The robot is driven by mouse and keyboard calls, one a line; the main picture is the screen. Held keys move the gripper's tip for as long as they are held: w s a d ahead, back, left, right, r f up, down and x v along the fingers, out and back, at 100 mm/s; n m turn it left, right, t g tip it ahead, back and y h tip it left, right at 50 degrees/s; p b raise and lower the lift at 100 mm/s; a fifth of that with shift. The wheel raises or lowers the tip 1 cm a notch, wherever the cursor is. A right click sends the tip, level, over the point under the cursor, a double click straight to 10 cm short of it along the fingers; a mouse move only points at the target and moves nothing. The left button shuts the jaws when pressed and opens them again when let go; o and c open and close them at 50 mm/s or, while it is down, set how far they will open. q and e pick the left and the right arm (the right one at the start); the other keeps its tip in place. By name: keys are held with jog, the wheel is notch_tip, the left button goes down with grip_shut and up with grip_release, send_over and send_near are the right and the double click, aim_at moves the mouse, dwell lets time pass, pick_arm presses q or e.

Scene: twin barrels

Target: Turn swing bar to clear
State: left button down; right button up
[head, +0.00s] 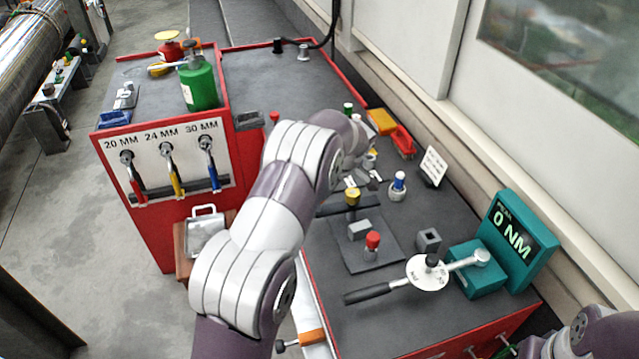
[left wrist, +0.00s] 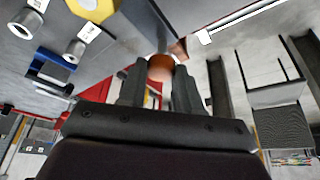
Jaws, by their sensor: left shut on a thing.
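In the left wrist view my left gripper (left wrist: 160,78) has its two dark fingers closed on an orange-brown round piece (left wrist: 160,67). I cannot tell whether this piece is part of the swing bar. In the head view my left arm reaches up across the middle, and its own links hide the gripper and what it holds. No swing bar can be made out for certain in the head view. My right arm shows only as a link at the lower right corner of the head view; its gripper is out of frame.
A torque wrench (head: 428,272) lies by a teal display (head: 515,240) reading 0 NM. The red cabinet (head: 250,160) carries hanging wrenches and a green bottle (head: 198,85). A blue-topped socket (head: 398,186) and red-topped post (head: 372,243) stand on the bench.

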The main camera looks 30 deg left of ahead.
pick_arm(q)
jog(key=shift+s+d+n, duration=0.15)
jog(key=shift+d+n, duration=0.05)
jog(key=shift+n, duration=0.1)
dwell(0.4)
jog(key=c, duration=0.8)
grip_release()
jog(key=shift+d, duration=0.1)
jog(key=p+v, duration=1.1)
jog(key=v, duration=0.1)
jog(key=shift+r, duration=0.4)
